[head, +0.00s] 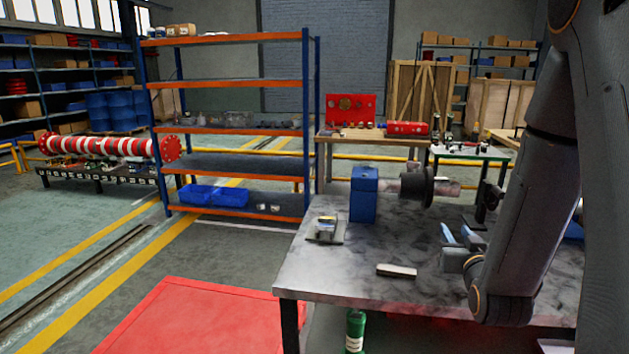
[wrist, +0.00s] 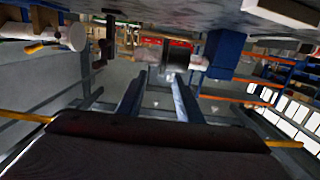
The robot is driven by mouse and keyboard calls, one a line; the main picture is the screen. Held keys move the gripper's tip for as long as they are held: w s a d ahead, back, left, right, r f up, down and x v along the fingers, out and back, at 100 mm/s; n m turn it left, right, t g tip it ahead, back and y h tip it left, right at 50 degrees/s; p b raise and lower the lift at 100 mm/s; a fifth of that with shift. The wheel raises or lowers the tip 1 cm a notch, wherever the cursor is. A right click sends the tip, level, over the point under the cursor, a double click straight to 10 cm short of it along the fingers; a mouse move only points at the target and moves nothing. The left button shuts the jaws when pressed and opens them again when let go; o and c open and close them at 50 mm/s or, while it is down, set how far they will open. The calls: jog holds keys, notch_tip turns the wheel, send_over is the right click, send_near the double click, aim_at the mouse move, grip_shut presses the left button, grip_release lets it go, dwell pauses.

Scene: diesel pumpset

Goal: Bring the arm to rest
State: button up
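My arm comes down on the right side of the head view and bends near the table. My gripper (head: 456,233) is over the right part of the metal worktable (head: 330,268), its two bluish fingers spread with nothing between them. In the wrist view my gripper (wrist: 157,72) also shows two parted fingers with an empty gap. That view is upside down, with the worktable along the top. I cannot tell the exact height of my gripper above the table.
On the worktable are a blue block (head: 364,194) with a shaft and dark flange (head: 417,187), a small device (head: 325,229) and a pale bar (head: 397,270). A shelving rack (head: 235,128) stands behind. A red panel (head: 195,318) lies front left.

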jog(key=a+f+g, duration=0.1)
jog(key=s+a+f+g, duration=0.1)
jog(key=a+g, duration=0.1)
jog(key=a+f+g+y, duration=0.1)
jog(key=shift+s+a+f+n, duration=0.3)
jog(key=shift+f+n, duration=0.1)
jog(key=s+a+f+g, duration=0.1)
jog(key=s, duration=0.1)
jog(key=s+a+g, duration=0.2)
jog(key=s+a+f+g+y, duration=0.1)
jog(key=shift+s+a+f, duration=0.3)
jog(key=shift+s, duration=0.1)
jog(key=s+a+g, duration=0.2)
jog(key=s+g, duration=0.2)
jog(key=s, duration=0.5)
jog(key=s+a+f+n+g+y, duration=0.1)
jog(key=s+a+g, duration=0.2)
jog(key=s, duration=0.6)
jog(key=shift+a+g, duration=0.25)
jog(key=shift+g, duration=0.55)
